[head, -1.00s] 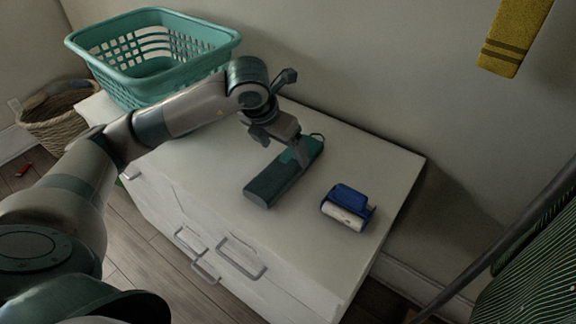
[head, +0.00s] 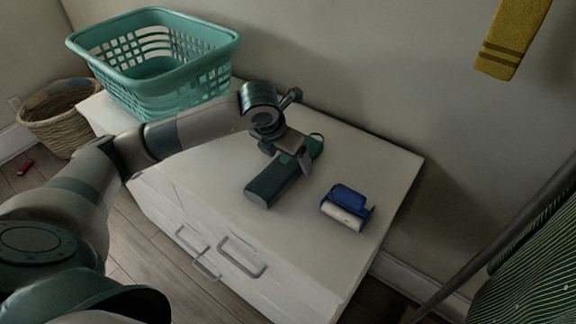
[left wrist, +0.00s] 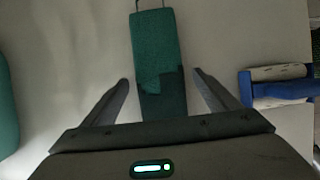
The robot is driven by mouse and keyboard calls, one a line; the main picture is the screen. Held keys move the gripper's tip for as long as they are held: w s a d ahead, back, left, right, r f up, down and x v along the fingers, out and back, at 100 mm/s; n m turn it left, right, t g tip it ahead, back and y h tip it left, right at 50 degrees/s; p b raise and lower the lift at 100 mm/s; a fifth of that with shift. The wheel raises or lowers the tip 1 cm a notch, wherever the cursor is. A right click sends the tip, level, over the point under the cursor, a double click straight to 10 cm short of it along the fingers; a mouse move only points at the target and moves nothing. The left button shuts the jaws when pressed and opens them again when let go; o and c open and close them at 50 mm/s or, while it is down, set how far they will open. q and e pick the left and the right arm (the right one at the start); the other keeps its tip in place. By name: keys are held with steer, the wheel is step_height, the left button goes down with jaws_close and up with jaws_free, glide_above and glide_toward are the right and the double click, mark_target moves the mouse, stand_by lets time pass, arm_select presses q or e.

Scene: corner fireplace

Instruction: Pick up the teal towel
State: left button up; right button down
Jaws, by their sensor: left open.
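The teal towel (head: 272,184) is a dark teal, folded, long narrow bundle with a small loop at its far end. It lies on the white cabinet top. In the left wrist view the towel (left wrist: 158,62) runs up from between the fingers, with the loop at the top edge. My left gripper (head: 297,165) is over the far half of the towel, pointing down. In the left wrist view its open fingers (left wrist: 162,84) stand on either side of the towel, with a gap on each side. Part of the towel is hidden by the gripper in the head view. My right gripper is not seen.
A blue lint roller (head: 347,205) lies right of the towel. A teal laundry basket (head: 150,62) stands at the cabinet's back left. A wicker basket (head: 62,125) is on the floor at left. A yellow towel (head: 514,38) hangs at the upper right. The white cabinet top (head: 385,160) is clear at right.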

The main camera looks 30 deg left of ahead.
mark_target(288, 161)
arm_select(q)
steer(key=c, duration=1.3)
steer(key=shift+o, duration=0.2)
steer(key=shift+r, duration=0.1)
